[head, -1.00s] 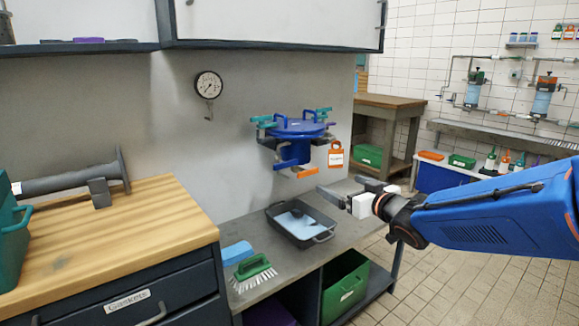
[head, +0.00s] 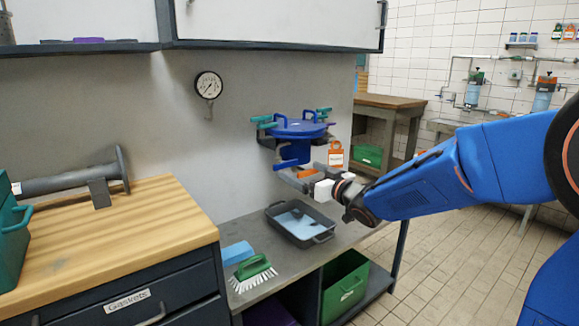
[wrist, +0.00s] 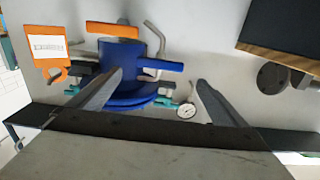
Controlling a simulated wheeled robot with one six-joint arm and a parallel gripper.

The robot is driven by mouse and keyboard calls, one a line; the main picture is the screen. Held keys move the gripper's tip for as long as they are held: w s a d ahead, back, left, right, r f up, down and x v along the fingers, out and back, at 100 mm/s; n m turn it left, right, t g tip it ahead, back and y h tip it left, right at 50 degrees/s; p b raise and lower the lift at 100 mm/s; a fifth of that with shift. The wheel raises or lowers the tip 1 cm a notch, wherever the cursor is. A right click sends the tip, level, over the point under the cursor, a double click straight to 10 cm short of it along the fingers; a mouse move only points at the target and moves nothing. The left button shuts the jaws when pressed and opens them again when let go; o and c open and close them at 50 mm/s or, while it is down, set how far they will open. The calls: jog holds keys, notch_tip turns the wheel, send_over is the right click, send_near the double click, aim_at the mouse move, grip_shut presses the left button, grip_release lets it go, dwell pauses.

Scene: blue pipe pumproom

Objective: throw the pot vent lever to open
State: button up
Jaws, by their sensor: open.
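The blue pot (head: 298,130), with its lid and teal clamps, is fixed to the wall above the bench. Under it are a blue handle (head: 291,162) and an orange handle (head: 305,173); I cannot tell which is the vent lever. In the wrist view the pot (wrist: 121,55) appears upside down, with the orange handle (wrist: 114,30) and blue handle (wrist: 150,64) near it.
An orange tag (head: 336,155) hangs right of the pot. A round gauge (head: 208,86) is on the wall to the left. A dark tray (head: 302,224), a green brush (head: 253,270) and a blue block (head: 237,252) lie on the bench below. A cabinet (head: 270,22) hangs above.

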aim_at(287, 164)
jog(key=x, duration=0.7)
jog(key=shift+w+a, duration=0.2)
jog(key=shift+w, duration=0.05)
jog(key=shift+c, duration=0.6)
jog(key=c, duration=0.9)
